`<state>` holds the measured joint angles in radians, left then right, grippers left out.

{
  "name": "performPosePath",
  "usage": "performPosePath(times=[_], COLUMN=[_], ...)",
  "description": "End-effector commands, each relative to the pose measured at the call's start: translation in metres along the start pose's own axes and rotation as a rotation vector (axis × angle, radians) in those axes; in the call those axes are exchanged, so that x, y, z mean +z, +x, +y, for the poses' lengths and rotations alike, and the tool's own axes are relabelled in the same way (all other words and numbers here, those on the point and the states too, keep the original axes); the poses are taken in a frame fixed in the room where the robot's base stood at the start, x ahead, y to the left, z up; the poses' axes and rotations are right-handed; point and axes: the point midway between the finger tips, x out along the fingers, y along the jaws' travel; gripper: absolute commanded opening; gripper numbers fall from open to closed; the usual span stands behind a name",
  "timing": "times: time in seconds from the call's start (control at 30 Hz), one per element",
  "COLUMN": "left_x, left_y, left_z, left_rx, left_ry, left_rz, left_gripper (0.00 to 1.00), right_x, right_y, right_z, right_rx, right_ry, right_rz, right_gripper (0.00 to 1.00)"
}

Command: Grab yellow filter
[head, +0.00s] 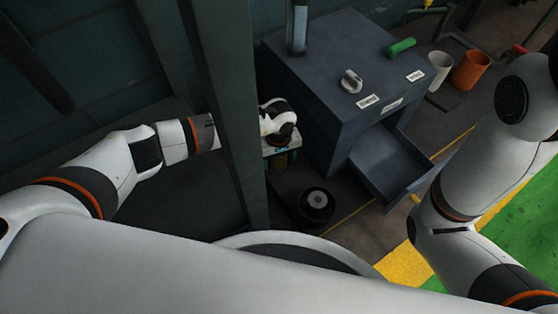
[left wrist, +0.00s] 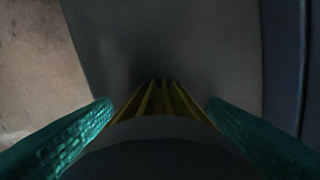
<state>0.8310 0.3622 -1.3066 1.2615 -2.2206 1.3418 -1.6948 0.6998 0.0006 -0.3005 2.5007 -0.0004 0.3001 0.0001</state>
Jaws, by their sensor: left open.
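The yellow filter (left wrist: 160,100) shows in the left wrist view as a ribbed yellow piece with a dark rounded part in front of it. It lies between the two teal finger pads of my left gripper (left wrist: 160,112). The jaws are open, one pad on each side, and I cannot tell whether either pad touches it. In the head view my left gripper (head: 279,150) points down behind the dark post, beside the grey cabinet. A small yellowish patch shows just under it. My right gripper is out of view; only my right arm shows.
A dark upright post (head: 232,110) crosses in front of my left arm. The grey cabinet (head: 330,90) has an open drawer (head: 390,165) and a green handle (head: 402,46) on top. A round black object (head: 317,205) sits on the floor. White (head: 438,68) and orange (head: 470,70) containers stand behind.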

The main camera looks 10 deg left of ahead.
Motion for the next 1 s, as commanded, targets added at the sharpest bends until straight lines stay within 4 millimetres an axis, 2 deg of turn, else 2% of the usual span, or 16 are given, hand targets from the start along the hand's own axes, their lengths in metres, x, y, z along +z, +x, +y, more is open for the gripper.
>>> performPosePath(times=[0.13,0.17,0.4,0.47,0.77,0.87,1.0], left_x=[0.0,0.0,0.0,0.0,0.0,0.001,0.001], left_y=[-0.002,-0.002,-0.002,-0.002,-0.007,-0.017,-0.042], left_z=[0.0,0.0,0.0,0.0,0.0,0.0,-0.001], left_rx=[-0.001,-0.001,-0.001,-0.001,-0.001,-0.002,-0.003], left_ry=[0.0,0.0,0.0,0.0,0.0,-0.001,0.001], left_rz=[0.0,0.0,0.0,0.0,0.0,-0.001,-0.003], left_gripper=[0.68,0.65,0.25,0.17,0.17,0.17,0.17], right_x=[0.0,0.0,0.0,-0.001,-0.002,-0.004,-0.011], right_y=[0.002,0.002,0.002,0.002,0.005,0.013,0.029], right_z=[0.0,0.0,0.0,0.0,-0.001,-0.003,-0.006], right_rx=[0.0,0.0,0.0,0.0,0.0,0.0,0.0], right_ry=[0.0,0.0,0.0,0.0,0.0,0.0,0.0], right_rz=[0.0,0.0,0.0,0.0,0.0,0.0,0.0], right_gripper=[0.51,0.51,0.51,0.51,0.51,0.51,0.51])
